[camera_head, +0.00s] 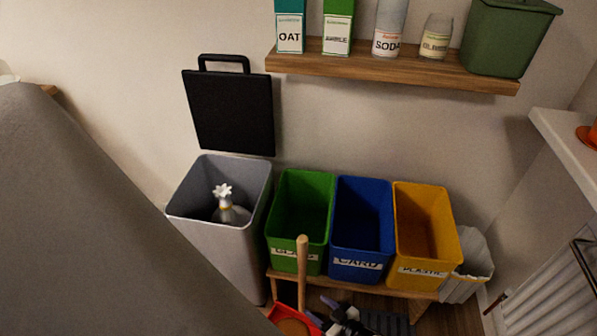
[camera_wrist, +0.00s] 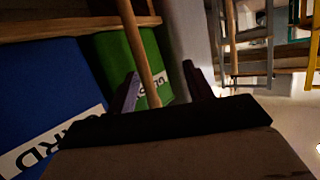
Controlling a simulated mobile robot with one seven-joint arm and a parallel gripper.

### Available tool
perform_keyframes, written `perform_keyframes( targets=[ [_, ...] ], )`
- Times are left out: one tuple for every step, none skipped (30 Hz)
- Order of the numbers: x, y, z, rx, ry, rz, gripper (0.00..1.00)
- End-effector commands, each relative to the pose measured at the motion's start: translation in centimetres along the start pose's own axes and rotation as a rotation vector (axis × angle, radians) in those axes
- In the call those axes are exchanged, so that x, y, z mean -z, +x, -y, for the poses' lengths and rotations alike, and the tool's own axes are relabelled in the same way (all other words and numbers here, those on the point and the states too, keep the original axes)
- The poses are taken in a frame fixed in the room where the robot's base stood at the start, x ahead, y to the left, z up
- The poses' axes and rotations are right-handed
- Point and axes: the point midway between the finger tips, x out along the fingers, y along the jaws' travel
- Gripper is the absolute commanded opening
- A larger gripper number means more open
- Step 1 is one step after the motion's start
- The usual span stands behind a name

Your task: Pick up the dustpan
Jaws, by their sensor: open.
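The dustpan (camera_head: 290,322) is red and shows only in part at the bottom edge of the head view. A wooden handle (camera_head: 302,270) stands upright at it, in front of the green bin; whether it is joined to the dustpan I cannot tell. My gripper (camera_head: 338,312) is partly in view low down, just right of the handle. In the wrist view my gripper (camera_wrist: 162,85) is open, and the wooden handle (camera_wrist: 138,45) runs between its two fingers. Whether a finger touches it I cannot tell.
Green (camera_head: 300,215), blue (camera_head: 360,230) and yellow (camera_head: 425,235) bins stand on a low wooden bench (camera_head: 340,284) behind the handle. A white crumpled bin (camera_head: 470,270) and a radiator (camera_head: 555,290) are at right.

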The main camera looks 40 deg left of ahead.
Motion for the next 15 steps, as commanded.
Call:
perform_keyframes(
  targets=[
    [-3.0, 0.4, -1.1, 0.009, -0.017, 0.023, 0.51],
    [-3.7, 0.3, -1.8, 0.008, -0.022, 0.032, 0.51],
    [-4.7, 0.2, -2.5, 0.007, -0.028, 0.042, 0.51],
    [-5.3, 0.2, -2.8, 0.008, -0.032, 0.048, 0.51],
    [-5.9, 0.2, -3.2, 0.007, -0.036, 0.053, 0.51],
    [-6.7, 0.3, -3.6, 0.006, -0.039, 0.059, 0.51],
    [-7.1, 0.3, -3.9, 0.005, -0.041, 0.062, 0.51],
    [-7.5, 0.4, -4.1, 0.005, -0.043, 0.065, 0.51],
    [-8.0, 0.5, -4.3, 0.005, -0.045, 0.068, 0.51],
    [-8.3, 0.5, -4.5, 0.005, -0.046, 0.07, 0.51],
    [-8.5, 0.5, -4.6, 0.005, -0.047, 0.071, 0.51],
    [-8.7, 0.6, -4.7, 0.005, -0.048, 0.073, 0.51],
    [-8.7, 0.6, -4.7, 0.005, -0.049, 0.074, 0.51],
    [-8.8, 0.8, -4.8, 0.005, -0.049, 0.074, 0.51],
    [-8.9, 1.2, -4.8, 0.006, -0.05, 0.074, 0.51]
  ],
)
